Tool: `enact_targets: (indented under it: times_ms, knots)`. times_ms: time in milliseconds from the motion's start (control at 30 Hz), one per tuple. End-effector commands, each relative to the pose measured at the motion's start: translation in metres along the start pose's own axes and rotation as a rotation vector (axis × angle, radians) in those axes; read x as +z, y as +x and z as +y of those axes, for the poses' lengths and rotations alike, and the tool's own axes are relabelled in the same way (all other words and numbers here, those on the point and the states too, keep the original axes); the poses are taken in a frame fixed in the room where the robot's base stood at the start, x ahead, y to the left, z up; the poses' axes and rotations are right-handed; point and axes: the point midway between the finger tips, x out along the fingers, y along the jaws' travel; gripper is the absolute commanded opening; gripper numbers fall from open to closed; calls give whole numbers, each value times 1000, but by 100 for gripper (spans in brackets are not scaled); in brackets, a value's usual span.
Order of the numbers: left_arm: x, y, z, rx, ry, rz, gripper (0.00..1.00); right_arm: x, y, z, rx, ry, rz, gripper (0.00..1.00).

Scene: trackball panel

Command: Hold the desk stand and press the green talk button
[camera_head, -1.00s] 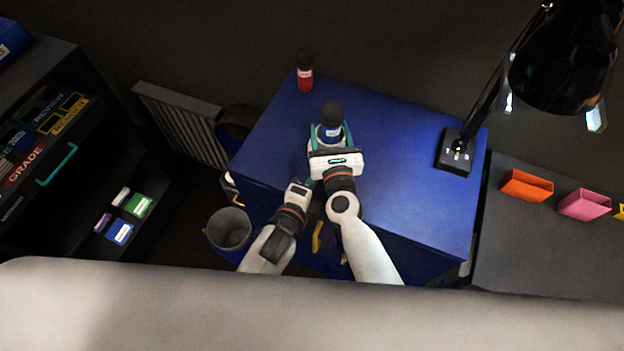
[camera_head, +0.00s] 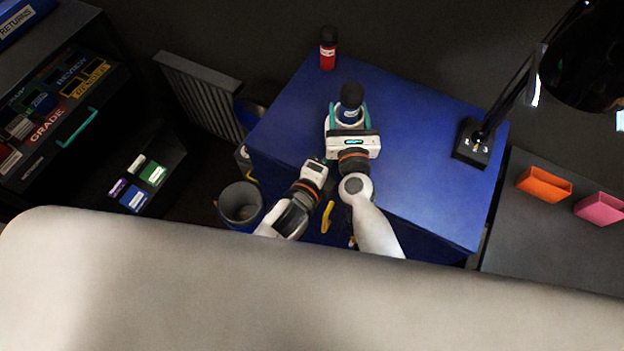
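No desk stand or green talk button can be made out. A dark-capped bottle with a blue label (camera_head: 350,108) stands on the blue desktop (camera_head: 420,165). My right gripper (camera_head: 349,112) has its teal fingers on either side of this bottle; whether they touch it is unclear. My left gripper (camera_head: 323,163) is at the front edge of the desk, left of my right wrist. Its fingers are small and dark here, and I see nothing clearly held in it.
A red bottle (camera_head: 328,52) stands at the back of the desktop. A black lamp base (camera_head: 472,144) sits at its right end. An orange holder (camera_head: 544,185) and a pink holder (camera_head: 600,208) stand on a grey surface to the right. A grey bin (camera_head: 240,204) is at the left front.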

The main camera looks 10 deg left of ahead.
Motion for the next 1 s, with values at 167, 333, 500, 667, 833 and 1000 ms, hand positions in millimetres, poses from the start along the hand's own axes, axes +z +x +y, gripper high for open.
enact_targets:
  times_ms: [167, 333, 500, 667, 833, 1000]
  knots:
    - [0, -40, -11, -7, 3, 1, 0, 8, -3, -1, -4, -1, -15, 32]
    - [0, -79, -11, -8, 3, 1, 0, 9, -3, 0, -2, -2, -16, 33]
    - [0, -108, -11, -8, 2, 2, 0, 9, -3, 1, -1, -3, -16, 33]
    - [0, -122, -10, -7, 1, 1, 0, 9, -3, 1, 0, -4, -16, 33]
    - [0, -124, -10, -6, 2, 1, 0, 9, -3, 2, 1, -5, -16, 33]
    - [0, -124, -10, -6, 3, 1, 0, 9, -3, 2, 2, -5, -16, 33]
